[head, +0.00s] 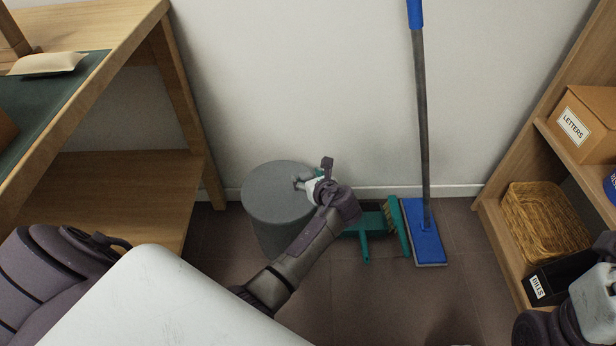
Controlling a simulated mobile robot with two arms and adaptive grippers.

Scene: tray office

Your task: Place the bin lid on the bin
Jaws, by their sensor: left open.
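The grey round bin (275,238) stands on the floor against the wall, beside the wooden desk. A flat grey disc, the bin lid (272,193), covers its top, and no dark opening shows. From this angle I cannot tell whether it sits fully flush all round. My left gripper (312,176) is open at the right edge of the lid, with its fingers spread. I cannot tell whether a finger still touches the rim. My left forearm hides part of the bin's right side. My right gripper is not in view.
A teal dustpan (374,222) and brush (397,228) stand right of the bin. A blue mop (424,240) leans on the wall. The desk (90,180) borders the left. Shelves at right hold a wicker basket (545,222) and boxes. The floor in front is open.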

